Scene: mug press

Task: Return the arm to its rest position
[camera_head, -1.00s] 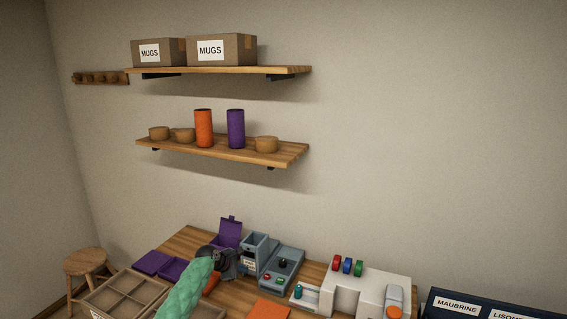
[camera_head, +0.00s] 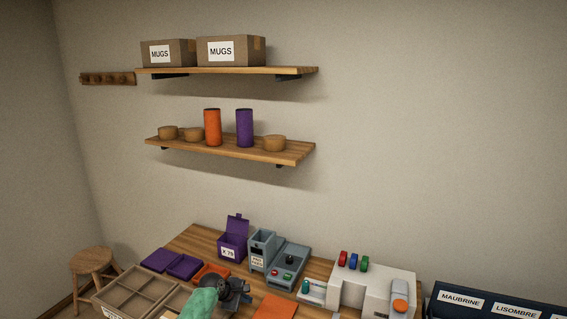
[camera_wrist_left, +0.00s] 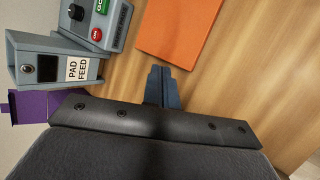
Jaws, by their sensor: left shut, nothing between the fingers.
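My left gripper (camera_head: 238,287) shows at the bottom of the head view, at the end of my green arm, above the wooden table. Its dark blue fingers (camera_wrist_left: 161,86) are together in the left wrist view, with nothing between them. Below them is bare wood, and an orange mat (camera_wrist_left: 180,30) lies just ahead. The gripper touches none of the things around it that I can make out. My right gripper is not in view.
A grey pad feed unit (camera_head: 261,249) and control box (camera_head: 288,264) stand behind the gripper, beside a purple box (camera_head: 233,246). An orange tray (camera_head: 209,272) is to its left, a divided crate (camera_head: 135,292) farther left. A white machine (camera_head: 375,285) stands right.

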